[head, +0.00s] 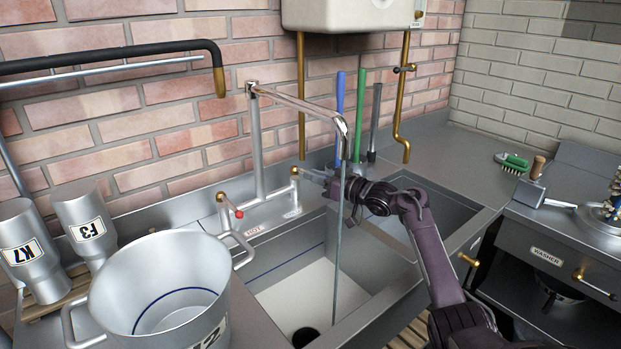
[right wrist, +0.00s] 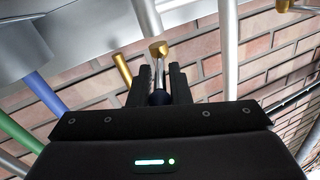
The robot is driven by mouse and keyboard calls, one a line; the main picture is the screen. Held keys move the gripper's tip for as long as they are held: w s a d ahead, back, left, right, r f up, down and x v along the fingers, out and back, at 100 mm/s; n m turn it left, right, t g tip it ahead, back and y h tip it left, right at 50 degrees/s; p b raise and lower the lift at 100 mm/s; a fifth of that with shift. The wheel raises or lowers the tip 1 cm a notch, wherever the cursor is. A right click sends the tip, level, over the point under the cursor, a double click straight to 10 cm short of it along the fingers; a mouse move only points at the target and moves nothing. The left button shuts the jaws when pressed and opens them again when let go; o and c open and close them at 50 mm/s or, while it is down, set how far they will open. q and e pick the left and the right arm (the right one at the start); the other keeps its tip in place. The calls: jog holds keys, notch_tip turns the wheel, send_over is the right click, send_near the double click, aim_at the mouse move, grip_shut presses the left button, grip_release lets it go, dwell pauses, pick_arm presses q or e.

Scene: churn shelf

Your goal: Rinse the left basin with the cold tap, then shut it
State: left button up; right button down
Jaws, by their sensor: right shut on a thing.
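The mixer tap (head: 258,150) stands behind the sink, its spout (head: 310,107) reaching over the left basin (head: 305,290). A thin stream of water (head: 338,230) falls from the spout end into this basin, close to the dark drain (head: 304,337). The basin floor is pale. The red-tipped hot lever (head: 231,207) is at the left of the tap. My right gripper (head: 328,184) is at the brass-capped valve (head: 296,171) on the right. In the right wrist view its fingers (right wrist: 161,85) are shut on the dark-blue-tipped cold lever (right wrist: 158,97). My left gripper is out of view.
A large metal pot (head: 160,285) stands left of the basin, with metal bottles (head: 86,222) beyond it. My right arm crosses the right basin (head: 435,207). Blue and green poles (head: 361,110) stand against the wall. A brush (head: 513,162) lies on the right counter.

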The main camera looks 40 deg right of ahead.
jog(key=c, duration=1.5)
grip_release()
jog(key=shift+r, duration=0.1)
notch_tip(320, 180, up, 20)
jog(key=shift+c, duration=0.2)
